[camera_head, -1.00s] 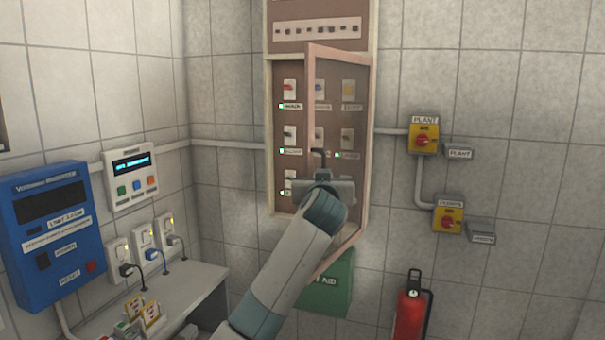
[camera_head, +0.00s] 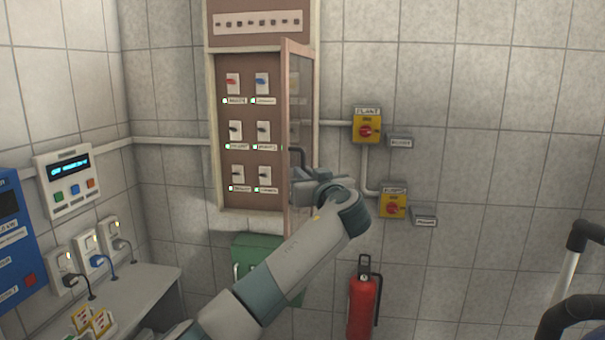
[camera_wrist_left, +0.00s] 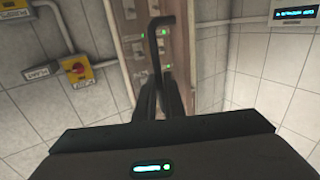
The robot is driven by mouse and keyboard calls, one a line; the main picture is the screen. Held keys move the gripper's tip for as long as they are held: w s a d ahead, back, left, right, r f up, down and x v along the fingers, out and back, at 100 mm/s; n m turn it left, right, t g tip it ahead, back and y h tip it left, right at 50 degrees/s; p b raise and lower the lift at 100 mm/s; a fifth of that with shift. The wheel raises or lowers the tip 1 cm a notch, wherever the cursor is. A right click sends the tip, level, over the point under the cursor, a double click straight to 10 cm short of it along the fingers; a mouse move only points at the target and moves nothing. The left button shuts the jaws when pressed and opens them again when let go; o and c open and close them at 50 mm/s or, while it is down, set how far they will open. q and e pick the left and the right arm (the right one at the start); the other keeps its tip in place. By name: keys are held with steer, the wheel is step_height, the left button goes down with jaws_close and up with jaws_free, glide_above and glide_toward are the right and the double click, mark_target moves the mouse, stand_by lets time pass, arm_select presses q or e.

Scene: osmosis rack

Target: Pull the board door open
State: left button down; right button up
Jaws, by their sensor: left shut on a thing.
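The board (camera_head: 247,116) is a tall brown panel on the back wall with rows of small switches and lit labels. Its door (camera_head: 299,75), a framed clear panel hinged on the right, stands well open and shows nearly edge-on. My left gripper (camera_head: 300,174) is at the door's lower part, shut on the dark door handle (camera_head: 296,156). In the left wrist view, the dark handle (camera_wrist_left: 152,45) rises between the two fingers, and the board shows behind. The fingertips are partly hidden in the head view by my own wrist. My right gripper is not in view.
Yellow switches (camera_head: 367,126) and (camera_head: 394,200) are on the wall right of the door. A red fire extinguisher (camera_head: 362,305) stands below them. A green first-aid box (camera_head: 252,254) is under the board. A bench (camera_head: 130,293) and sockets are at left.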

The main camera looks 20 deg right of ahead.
arm_select(q)
steer(key=shift+r, duration=0.15)
steer(key=c, duration=2)
jaws_free()
steer(key=shift+w, duration=0.1)
steer(key=shift+o, duration=0.8)
steer(key=shift+w+d+f, duration=0.15)
steer(key=shift+w+f, duration=0.2)
steer(key=shift+f, duration=0.05)
steer(key=s+b, duration=0.7)
steer(key=s, duration=1)
steer(key=shift+s+d+b, duration=0.3)
steer(key=shift+b, duration=0.1)
